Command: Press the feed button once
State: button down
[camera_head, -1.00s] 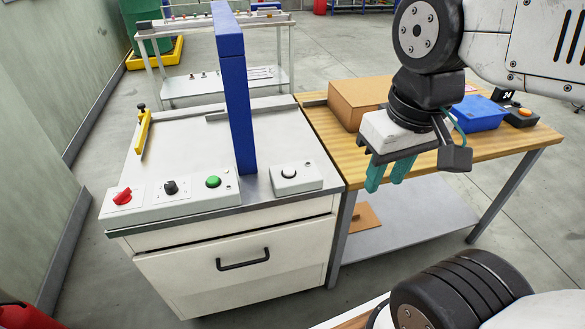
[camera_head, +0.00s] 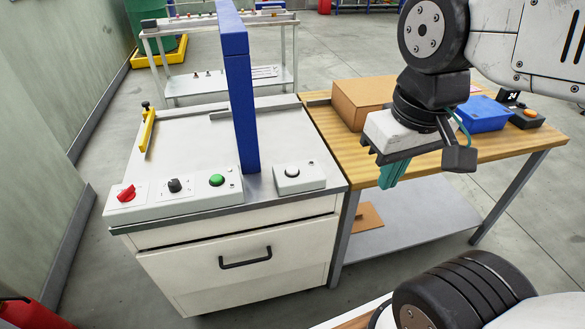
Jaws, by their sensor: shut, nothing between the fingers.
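A white machine cabinet (camera_head: 290,244) stands left of centre with a sloped control panel at its front edge. The panel has a red knob (camera_head: 126,193), a black knob (camera_head: 174,185) and a green button (camera_head: 217,180). A separate grey box (camera_head: 299,183) right of the blue upright carries a white button (camera_head: 292,172). The labels are too small to read, so I cannot tell which is the feed button. My gripper (camera_head: 391,184) is shut and empty, pointing down to the right of the grey box, apart from both buttons.
A blue upright (camera_head: 240,100) rises behind the panel between the two buttons. A wooden table (camera_head: 485,155) to the right holds a cardboard box (camera_head: 357,103), a blue bin (camera_head: 481,114) and a black box with an orange button (camera_head: 529,113). A yellow piece (camera_head: 148,131) stands at the cabinet's left.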

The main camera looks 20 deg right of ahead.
aim_at(291, 170)
jog(key=z, duration=2.4)
jog(key=k, duration=1.4)
jog(key=u, duration=1.55)
jog(key=i, duration=0.5)
jog(key=u, duration=0.05)
